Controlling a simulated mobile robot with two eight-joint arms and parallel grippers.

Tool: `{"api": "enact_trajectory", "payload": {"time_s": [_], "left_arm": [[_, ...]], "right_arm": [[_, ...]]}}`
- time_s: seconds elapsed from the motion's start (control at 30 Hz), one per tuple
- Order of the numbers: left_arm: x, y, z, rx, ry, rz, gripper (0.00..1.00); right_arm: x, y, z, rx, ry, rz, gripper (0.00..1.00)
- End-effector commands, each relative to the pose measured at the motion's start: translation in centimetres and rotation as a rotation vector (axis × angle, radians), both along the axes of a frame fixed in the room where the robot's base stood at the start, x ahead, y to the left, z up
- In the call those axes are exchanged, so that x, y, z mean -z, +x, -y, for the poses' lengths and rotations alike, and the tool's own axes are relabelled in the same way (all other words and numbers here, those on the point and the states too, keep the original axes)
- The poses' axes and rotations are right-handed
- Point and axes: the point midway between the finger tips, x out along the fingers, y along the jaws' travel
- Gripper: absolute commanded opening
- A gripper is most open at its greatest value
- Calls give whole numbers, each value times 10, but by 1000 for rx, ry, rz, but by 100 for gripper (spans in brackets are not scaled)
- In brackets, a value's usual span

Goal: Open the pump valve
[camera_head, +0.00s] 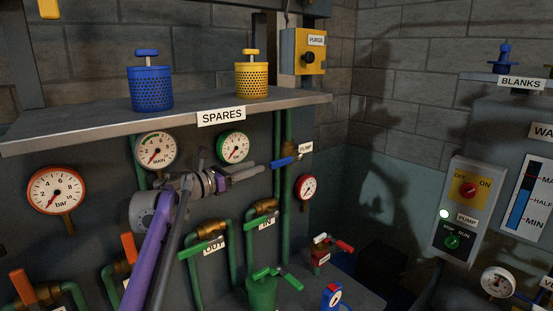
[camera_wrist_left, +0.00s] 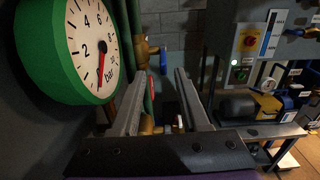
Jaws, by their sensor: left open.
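The pump valve has a blue lever handle (camera_head: 285,162) beside a small PUMP label (camera_head: 306,148) on the green vertical pipe at the panel's right end. In the left wrist view the blue handle (camera_wrist_left: 163,60) hangs from a brass valve body (camera_wrist_left: 147,49), beyond the fingertips. My left gripper (camera_head: 258,170) reaches in from the lower left, with its tips just left of the blue handle. Its two fingers (camera_wrist_left: 158,76) are apart with nothing between them, and they appear short of the handle. My right gripper is not in view.
A green-rimmed gauge (camera_head: 233,146) is close to my left gripper and looms large in the left wrist view (camera_wrist_left: 88,45). A red gauge (camera_head: 306,187) sits below the valve. The SPARES shelf (camera_head: 100,127) juts out above. Green-handled OUT and IN valves (camera_head: 260,222) are below.

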Motion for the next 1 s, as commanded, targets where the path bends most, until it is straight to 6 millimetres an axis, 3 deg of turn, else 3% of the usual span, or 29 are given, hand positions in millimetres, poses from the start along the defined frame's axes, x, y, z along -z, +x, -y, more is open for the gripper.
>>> {"api": "enact_trajectory", "payload": {"time_s": [0.23,0.7,1.0], "left_arm": [[0,11,12,15,17,10,45],[-2,68,69,15,15,9,45],[1,76,77,12,15,8,45]], "right_arm": [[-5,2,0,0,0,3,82],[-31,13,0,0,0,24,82],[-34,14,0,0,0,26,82]]}}
